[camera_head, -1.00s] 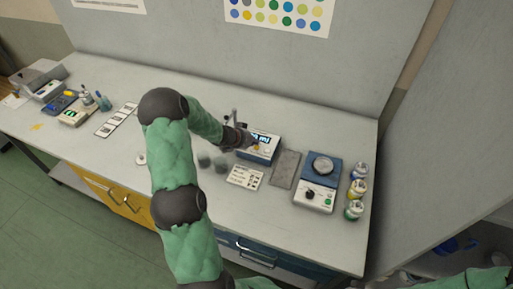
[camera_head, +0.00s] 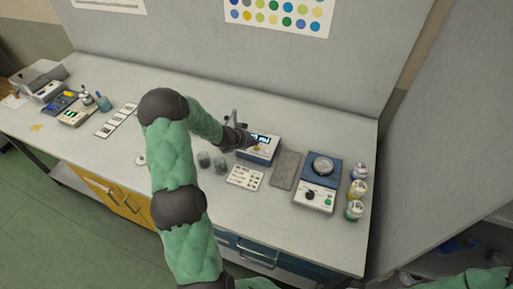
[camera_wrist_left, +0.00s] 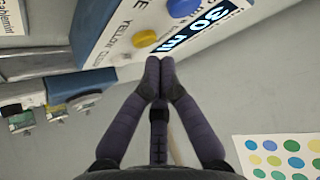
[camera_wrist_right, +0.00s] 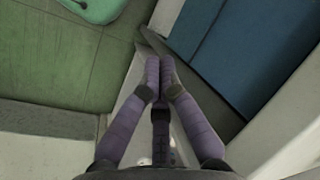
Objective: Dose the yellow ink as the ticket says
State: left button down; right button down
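The ink dispenser (camera_head: 262,152) is a blue and white box on the bench. Its display reads 30 ml in the left wrist view (camera_wrist_left: 203,24). Its panel has a yellow button (camera_wrist_left: 145,38) and a blue button (camera_wrist_left: 184,7), with YELLOW lettering beside the yellow one. My left gripper (camera_wrist_left: 160,76) is shut and empty, its fingertips close to the yellow button; contact cannot be told. Two grey-green cups (camera_head: 204,159) stand left of the dispenser. A white printed card (camera_head: 245,177) lies in front of it. My right gripper (camera_wrist_right: 160,80) is shut and empty, away from the bench top.
A grey mat (camera_head: 286,170) lies right of the dispenser. A blue and white scale (camera_head: 319,180) with a round pan stands beyond it, beside several small jars (camera_head: 357,190). Bottles (camera_head: 88,99) and trays stand at the far left. A wall rises behind the bench.

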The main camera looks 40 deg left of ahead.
aim_at(254, 148)
pick_arm(q)
jog(key=shift+f, duration=0.15)
jog(key=shift+f, duration=0.25)
jog(key=shift+f, duration=0.35)
dwell(0.9)
jog(key=shift+r+p, duration=0.75)
jog(key=shift+p, duration=0.3)
jog(key=shift+r, duration=0.1)
notch_tip(254, 148, up, 5)
jog(key=p, duration=0.6)
